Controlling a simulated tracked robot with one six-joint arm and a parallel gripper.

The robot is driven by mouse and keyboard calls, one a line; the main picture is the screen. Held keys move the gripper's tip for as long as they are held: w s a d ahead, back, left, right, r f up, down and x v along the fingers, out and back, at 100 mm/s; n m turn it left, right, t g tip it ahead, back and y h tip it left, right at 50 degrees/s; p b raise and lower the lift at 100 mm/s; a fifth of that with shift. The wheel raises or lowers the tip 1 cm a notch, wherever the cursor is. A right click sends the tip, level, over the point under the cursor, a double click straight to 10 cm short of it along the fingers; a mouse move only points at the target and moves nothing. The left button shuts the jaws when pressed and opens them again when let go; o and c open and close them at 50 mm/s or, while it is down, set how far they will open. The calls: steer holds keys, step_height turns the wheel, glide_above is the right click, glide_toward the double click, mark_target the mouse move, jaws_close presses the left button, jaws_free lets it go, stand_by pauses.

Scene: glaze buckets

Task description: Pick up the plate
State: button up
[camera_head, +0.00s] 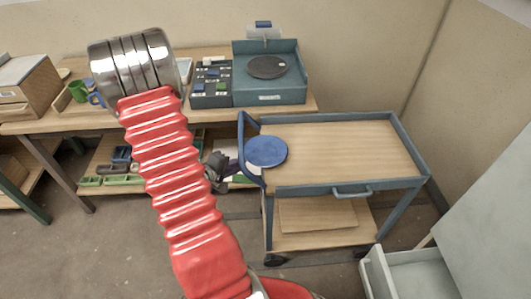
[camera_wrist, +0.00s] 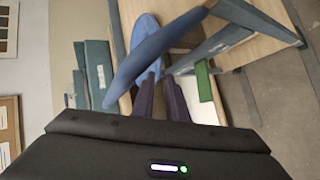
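The plate is a round, flat blue disc (camera_head: 265,151) at the left end of the wooden-topped cart. In the wrist view the plate (camera_wrist: 146,28) looks narrow and foreshortened, partly hidden behind a darker blue bar. My gripper (camera_head: 230,168) is just left of the plate, low beside the cart's end. In the wrist view its two dark fingers (camera_wrist: 161,88) stand apart with a gap between them. The plate's near edge shows close to the fingertips; whether they touch it I cannot tell.
The cart (camera_head: 350,184) has a raised blue handle bar (camera_head: 242,135) at its left end, close to my gripper; the bar crosses the wrist view (camera_wrist: 150,50). The rest of the cart top is clear. Behind stands a workbench (camera_head: 215,115) with a teal wheel unit (camera_head: 285,90) and mugs.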

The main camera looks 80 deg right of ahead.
mark_target(254, 158)
steer(key=x, duration=0.5)
steer(key=shift+r, duration=0.15)
stand_by(0.3)
jaws_close()
stand_by(0.5)
steer(key=shift+r, duration=0.35)
steer(key=w+a, duration=0.2)
steer(key=w, duration=0.6)
steer(key=w+a, duration=0.2)
steer(key=w, duration=0.7)
steer(key=shift+w, duration=0.3)
